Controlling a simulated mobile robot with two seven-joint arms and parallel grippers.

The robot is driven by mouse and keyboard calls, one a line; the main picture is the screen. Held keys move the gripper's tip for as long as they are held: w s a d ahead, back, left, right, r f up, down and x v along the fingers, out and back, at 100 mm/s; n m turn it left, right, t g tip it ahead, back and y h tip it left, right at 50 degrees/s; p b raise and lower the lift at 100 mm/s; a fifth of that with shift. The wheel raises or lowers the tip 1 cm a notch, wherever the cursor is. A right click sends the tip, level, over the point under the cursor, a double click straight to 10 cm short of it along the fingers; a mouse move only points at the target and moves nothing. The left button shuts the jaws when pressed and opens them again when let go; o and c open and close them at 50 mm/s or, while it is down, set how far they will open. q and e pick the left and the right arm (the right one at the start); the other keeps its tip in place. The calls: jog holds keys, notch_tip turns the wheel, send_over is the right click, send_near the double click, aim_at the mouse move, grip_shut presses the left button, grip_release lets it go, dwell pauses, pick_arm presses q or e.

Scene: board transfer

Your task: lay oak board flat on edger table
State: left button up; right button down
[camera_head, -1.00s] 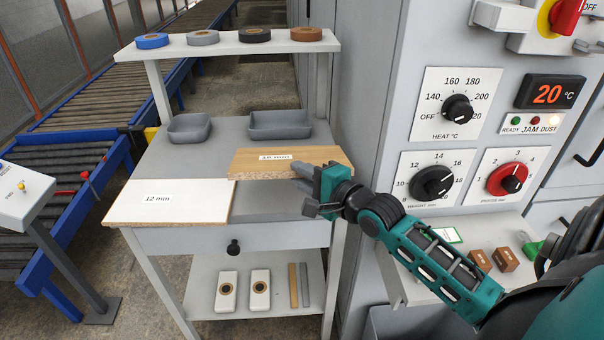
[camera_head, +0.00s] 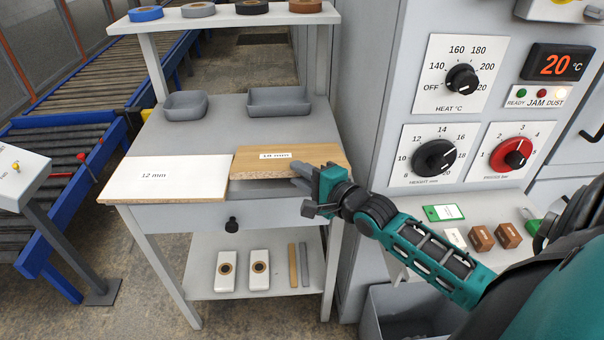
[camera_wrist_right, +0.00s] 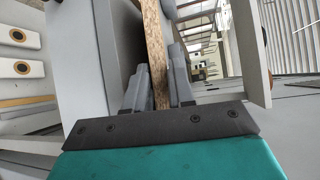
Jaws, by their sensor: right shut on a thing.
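The oak board (camera_head: 290,161), labelled 18 mm, is over the right front part of the grey edger table (camera_head: 225,130). It looks close to level, with a dark strip below its front edge; I cannot tell whether it touches the tabletop. My right gripper (camera_head: 301,177) is shut on the board's front edge, near its right end. In the right wrist view the board's chip-textured edge (camera_wrist_right: 154,45) runs between the two fingers. The white board (camera_head: 165,179), labelled 12 mm, lies to the left, close beside the oak board. My left gripper is out of view.
Two grey bins (camera_head: 279,101) stand at the back of the table. A raised shelf (camera_head: 225,18) holds several tape rolls. A grey machine cabinet (camera_head: 385,90) with dials stands close on the right. A roller conveyor (camera_head: 60,150) is at the left.

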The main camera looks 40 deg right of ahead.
dwell(0.5)
jog(key=c, duration=0.9)
grip_release()
jog(key=shift+f, duration=0.25)
jog(key=shift+r, duration=0.15)
